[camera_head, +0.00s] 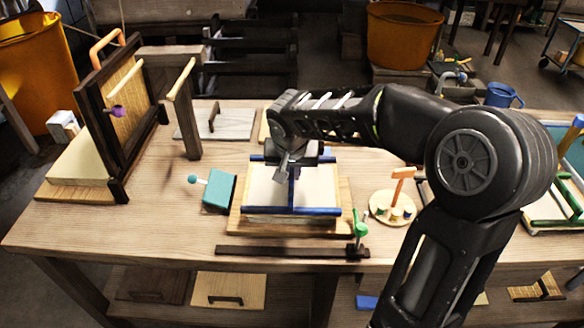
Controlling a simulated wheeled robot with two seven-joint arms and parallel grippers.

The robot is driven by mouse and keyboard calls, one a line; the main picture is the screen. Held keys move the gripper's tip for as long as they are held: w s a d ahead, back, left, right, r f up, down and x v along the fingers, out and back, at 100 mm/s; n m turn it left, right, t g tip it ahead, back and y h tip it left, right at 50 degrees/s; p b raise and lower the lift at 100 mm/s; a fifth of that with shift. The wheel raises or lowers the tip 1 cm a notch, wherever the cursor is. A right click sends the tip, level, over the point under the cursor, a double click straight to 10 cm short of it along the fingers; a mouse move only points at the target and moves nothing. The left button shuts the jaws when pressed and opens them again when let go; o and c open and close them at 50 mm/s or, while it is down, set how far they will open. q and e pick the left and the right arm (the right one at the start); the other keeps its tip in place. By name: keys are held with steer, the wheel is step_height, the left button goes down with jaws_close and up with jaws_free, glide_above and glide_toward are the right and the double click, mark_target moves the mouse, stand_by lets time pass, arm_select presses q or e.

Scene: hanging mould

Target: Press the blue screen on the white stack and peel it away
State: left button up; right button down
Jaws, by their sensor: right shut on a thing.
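The blue screen (292,211) is a blue-edged frame with a bar across its middle. It lies flat on the white stack (314,186), which sits on a wooden board (348,222) near the middle of the bench. My right gripper (292,173) comes down from above at the screen's far middle part and is shut on its middle bar. The fingertips are partly hidden by the wrist. The screen's far edge is partly covered by my arm. I cannot tell any gap between screen and stack. My left gripper is not in view.
A teal block (219,190) with a knob stands just left of the board. A dark rail (290,252) lies in front. A round board with pegs (392,207) is at right. An upright dark-framed mould (123,110) stands at left. The bench's left front is clear.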

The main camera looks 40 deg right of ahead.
steer(key=shift+f, duration=0.85)
steer(key=c, duration=2)
jaws_free()
jaws_close()
steer(key=shift+f+b, duration=0.8)
steer(key=shift+b, duration=0.45)
steer(key=shift+s+f+b, duration=0.2)
steer(key=shift+f+b, duration=0.05)
steer(key=shift+b, duration=0.05)
stand_by(1.0)
steer(key=shift+r, duration=0.15)
steer(key=shift+w+r+p, duration=0.2)
steer(key=shift+r+p, duration=0.6)
steer(key=shift+r, duration=0.5)
